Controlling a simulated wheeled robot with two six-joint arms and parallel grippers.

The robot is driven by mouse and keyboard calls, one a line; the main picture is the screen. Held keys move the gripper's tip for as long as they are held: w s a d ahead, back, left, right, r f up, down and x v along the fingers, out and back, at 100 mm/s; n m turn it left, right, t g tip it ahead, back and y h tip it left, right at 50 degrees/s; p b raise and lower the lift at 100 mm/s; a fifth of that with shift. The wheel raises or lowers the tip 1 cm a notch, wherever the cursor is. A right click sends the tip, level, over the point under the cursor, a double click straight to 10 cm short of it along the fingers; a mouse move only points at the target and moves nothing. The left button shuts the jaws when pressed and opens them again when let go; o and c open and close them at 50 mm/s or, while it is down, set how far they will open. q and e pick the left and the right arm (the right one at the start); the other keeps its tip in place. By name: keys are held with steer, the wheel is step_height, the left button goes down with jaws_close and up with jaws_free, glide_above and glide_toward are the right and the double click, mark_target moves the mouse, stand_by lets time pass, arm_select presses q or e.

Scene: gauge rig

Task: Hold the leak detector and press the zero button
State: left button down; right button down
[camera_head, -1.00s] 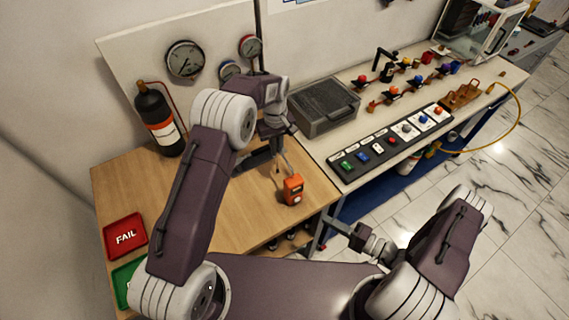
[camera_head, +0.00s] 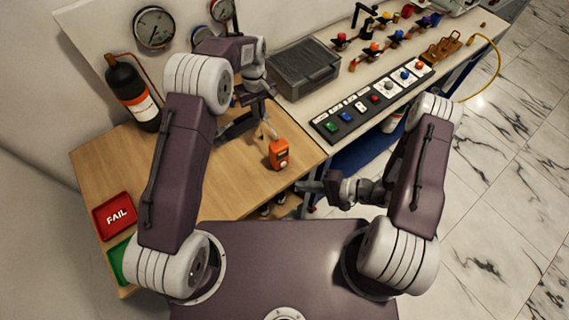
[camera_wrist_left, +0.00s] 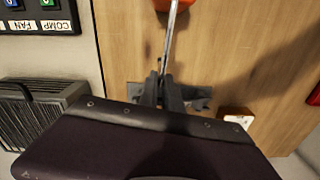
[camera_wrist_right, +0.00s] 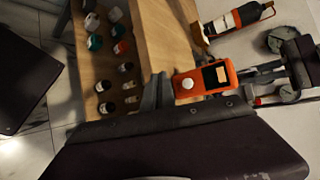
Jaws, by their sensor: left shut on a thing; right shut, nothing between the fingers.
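The orange leak detector (camera_head: 278,155) is over the right part of the wooden table in the head view, with its thin metal probe rising from its top. My left gripper (camera_head: 264,121) is shut on this probe; the left wrist view shows the probe (camera_wrist_left: 171,35) running from the fingers to the detector's orange edge (camera_wrist_left: 175,4). My right gripper (camera_head: 302,187) is shut and empty, just off the table's front edge and apart from the detector. In the right wrist view, the detector's face (camera_wrist_right: 204,80) shows a round white button (camera_wrist_right: 187,84) and a small screen.
The wooden table (camera_head: 215,190) carries a red FAIL tray (camera_head: 115,215), a green tray and a dark bottle (camera_head: 132,92). A grey case (camera_head: 303,67) and a switch panel (camera_head: 372,102) lie on the bench at right. Several small items sit under the table (camera_wrist_right: 120,48).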

steer(key=shift+w+a, duration=0.5)
steer(key=shift+w, duration=0.3)
steer(key=shift+w+a, duration=0.5)
steer(key=shift+w, duration=0.35)
steer(key=shift+w+a, duration=0.5)
steer(key=shift+w, duration=0.3)
steer(key=shift+w+a, duration=0.25)
steer(key=shift+w, duration=0.05)
steer(key=shift+w+a, duration=0.2)
steer(key=shift+w, duration=0.2)
stand_by(0.8)
steer(key=shift+s+d, duration=0.45)
steer(key=shift+s, duration=0.3)
steer(key=shift+s, duration=0.1)
steer(key=shift+s+d, duration=0.7)
steer(key=shift+s, duration=0.35)
steer(key=shift+s+d, duration=0.65)
steer(key=shift+s, duration=0.35)
